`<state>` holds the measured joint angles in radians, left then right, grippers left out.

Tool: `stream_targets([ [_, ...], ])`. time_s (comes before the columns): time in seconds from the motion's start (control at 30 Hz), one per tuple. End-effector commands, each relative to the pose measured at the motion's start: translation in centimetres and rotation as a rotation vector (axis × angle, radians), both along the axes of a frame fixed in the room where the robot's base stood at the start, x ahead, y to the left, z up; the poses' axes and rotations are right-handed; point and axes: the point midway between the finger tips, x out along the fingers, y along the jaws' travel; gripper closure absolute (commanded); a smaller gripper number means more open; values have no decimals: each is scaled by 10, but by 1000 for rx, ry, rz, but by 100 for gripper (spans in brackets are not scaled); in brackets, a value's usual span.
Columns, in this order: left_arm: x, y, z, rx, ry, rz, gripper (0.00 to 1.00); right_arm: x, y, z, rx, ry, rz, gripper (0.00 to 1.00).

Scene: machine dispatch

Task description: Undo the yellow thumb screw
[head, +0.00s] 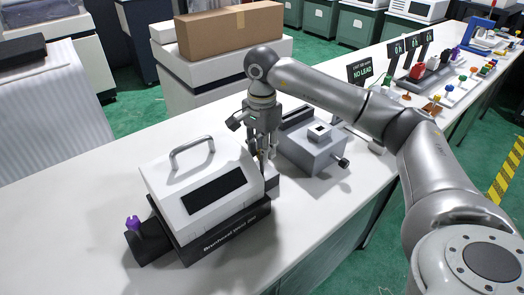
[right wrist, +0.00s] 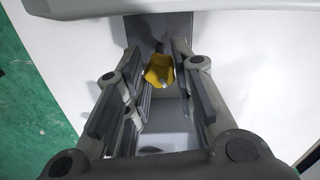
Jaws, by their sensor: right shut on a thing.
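The yellow thumb screw (right wrist: 159,70) shows in the right wrist view, between the fingers of my right gripper (right wrist: 156,85). In the head view my right gripper (head: 263,158) points down at the right end of the white machine (head: 170,180), which has a grey handle and a dark window and sits on a black base (head: 225,232). The gripper is shut on the yellow thumb screw, and its fingers largely hide the screw in the head view. A purple thumb screw (head: 133,224) stands at the machine's left end. My left gripper is not in view.
A grey device (head: 312,155) with a black knob stands close to the right of my gripper. A cardboard box (head: 230,30) sits behind. The table's front left is clear.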

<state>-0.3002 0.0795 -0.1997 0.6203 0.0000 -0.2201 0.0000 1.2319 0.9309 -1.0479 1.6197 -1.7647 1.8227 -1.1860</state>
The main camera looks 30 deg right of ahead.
Motion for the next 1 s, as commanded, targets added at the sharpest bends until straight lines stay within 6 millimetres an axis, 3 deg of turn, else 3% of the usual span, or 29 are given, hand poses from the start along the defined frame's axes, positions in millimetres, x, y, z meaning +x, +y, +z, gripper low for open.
stream_targets([
  [0.6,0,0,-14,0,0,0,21,1,0,1,0,-8,582,99],
  [1.0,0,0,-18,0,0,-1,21,1,0,2,-2,-7,873,99],
])
